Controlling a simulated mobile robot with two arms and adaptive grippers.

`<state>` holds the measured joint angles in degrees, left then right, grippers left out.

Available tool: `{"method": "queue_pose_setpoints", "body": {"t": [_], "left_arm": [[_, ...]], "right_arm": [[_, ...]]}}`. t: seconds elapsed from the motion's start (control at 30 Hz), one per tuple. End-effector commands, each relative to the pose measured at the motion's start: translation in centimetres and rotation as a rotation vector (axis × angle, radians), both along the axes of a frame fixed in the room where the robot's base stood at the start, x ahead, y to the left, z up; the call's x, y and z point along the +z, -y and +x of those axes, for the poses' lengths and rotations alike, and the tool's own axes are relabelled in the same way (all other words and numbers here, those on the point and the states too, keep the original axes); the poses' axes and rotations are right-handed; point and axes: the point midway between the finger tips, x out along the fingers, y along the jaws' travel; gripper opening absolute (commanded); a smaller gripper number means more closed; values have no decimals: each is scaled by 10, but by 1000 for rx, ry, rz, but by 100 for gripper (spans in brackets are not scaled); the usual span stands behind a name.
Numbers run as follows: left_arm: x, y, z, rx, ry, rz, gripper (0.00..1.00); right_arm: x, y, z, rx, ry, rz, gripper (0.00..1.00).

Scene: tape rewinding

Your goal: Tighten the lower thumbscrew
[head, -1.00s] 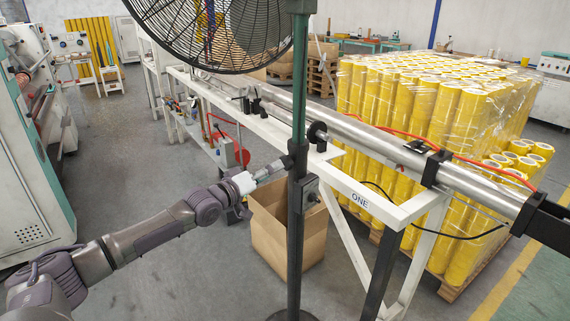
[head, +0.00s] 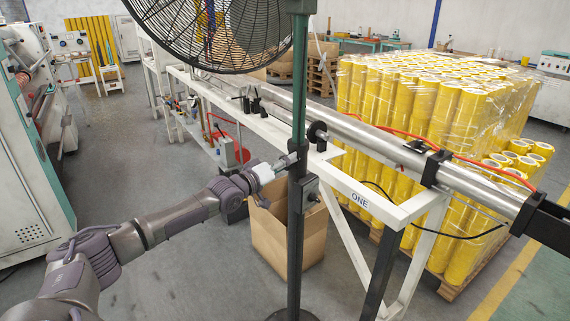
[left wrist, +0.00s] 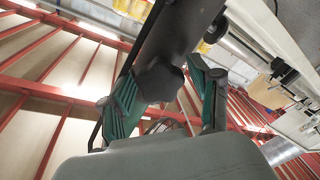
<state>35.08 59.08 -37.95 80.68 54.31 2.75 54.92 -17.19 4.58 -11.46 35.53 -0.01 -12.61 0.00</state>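A dark faceted thumbscrew (left wrist: 160,82) stands out from a dark post in the left wrist view. My left gripper (left wrist: 168,88) has its green fingers on either side of it, with a gap at the right finger; contact at the left finger is unclear. In the head view my left gripper (head: 284,162) is at the left side of the fan's upright post (head: 295,230), near where green tube meets black tube. The thumbscrew between the fingers is too small to make out there. A dark block with a knob (head: 309,194) sits lower on the post. My right gripper is not in view.
A caged fan (head: 215,30) tops the post. Behind stands a white frame marked ONE (head: 360,197), with a long metal roller (head: 390,150). An open cardboard box (head: 275,240) is below my gripper. Wrapped yellow rolls (head: 430,100) fill the right. Floor at left is clear.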

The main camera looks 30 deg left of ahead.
Motion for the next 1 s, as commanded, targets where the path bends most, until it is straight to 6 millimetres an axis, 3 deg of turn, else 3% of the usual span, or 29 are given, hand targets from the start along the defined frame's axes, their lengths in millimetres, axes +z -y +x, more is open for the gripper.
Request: {"method": "queue_pose_setpoints", "body": {"t": [0.03, 0.3, 0.67, 1.0], "left_arm": [[0, 0, 0, 0, 0, 0, 49], [0, 0, 0, 0, 0, 0, 8], [0, 0, 0, 1, 13, 72, 8], [0, 0, 0, 1, 59, 330, 8]], "right_arm": [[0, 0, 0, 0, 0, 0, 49], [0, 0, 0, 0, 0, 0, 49], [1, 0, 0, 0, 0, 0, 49], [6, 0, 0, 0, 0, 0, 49]]}}
